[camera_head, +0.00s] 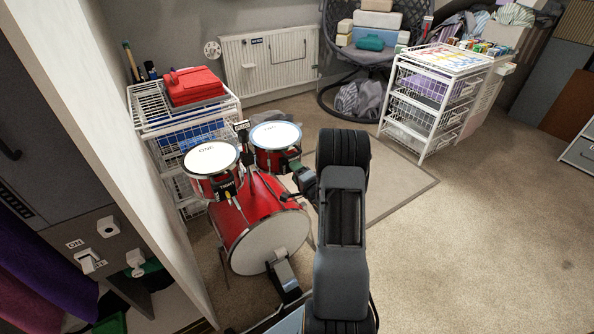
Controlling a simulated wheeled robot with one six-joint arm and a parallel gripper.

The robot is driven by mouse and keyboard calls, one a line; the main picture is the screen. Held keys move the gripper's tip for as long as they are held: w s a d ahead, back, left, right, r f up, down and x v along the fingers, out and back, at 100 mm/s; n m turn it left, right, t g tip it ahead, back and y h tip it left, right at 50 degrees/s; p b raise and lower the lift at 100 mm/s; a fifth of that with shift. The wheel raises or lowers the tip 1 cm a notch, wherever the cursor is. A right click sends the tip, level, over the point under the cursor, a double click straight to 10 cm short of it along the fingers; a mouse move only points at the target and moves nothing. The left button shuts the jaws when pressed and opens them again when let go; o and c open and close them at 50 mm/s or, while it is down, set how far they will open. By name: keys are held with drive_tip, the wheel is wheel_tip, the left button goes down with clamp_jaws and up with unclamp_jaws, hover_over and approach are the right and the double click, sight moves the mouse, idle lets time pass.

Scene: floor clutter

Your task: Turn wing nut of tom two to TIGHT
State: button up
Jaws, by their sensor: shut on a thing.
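A small red drum kit stands on the carpet at centre left. The left tom (211,157) has a white head that reads ONE. The right tom (276,135), whose head lettering is too small to read surely, is tom two by its place beside it. Both sit above the red bass drum (262,215). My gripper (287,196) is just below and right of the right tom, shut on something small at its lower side. This seems to be the wing nut, but it is too small and too covered to see, so its turn cannot be told.
A white wire drawer rack (150,118) with a red case (193,86) stands behind the kit. A white radiator (270,60) is on the wall. A white panel edge is close at left. The carpet at right is clear.

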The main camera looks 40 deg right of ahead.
drive_tip(key=shift+m, duration=0.7)
drive_tip(key=o, duration=0.9)
drive_tip(key=shift+s+p, duration=0.15)
drive_tip(key=shift+p, duration=0.15)
drive_tip(key=s, duration=0.4)
drive_tip(key=s+p, duration=0.1)
drive_tip(key=s, duration=0.4)
drive_tip(key=s+p, duration=0.1)
drive_tip(key=s, duration=0.3)
drive_tip(key=shift+s+a, duration=0.3)
drive_tip(key=shift+a, duration=0.1)
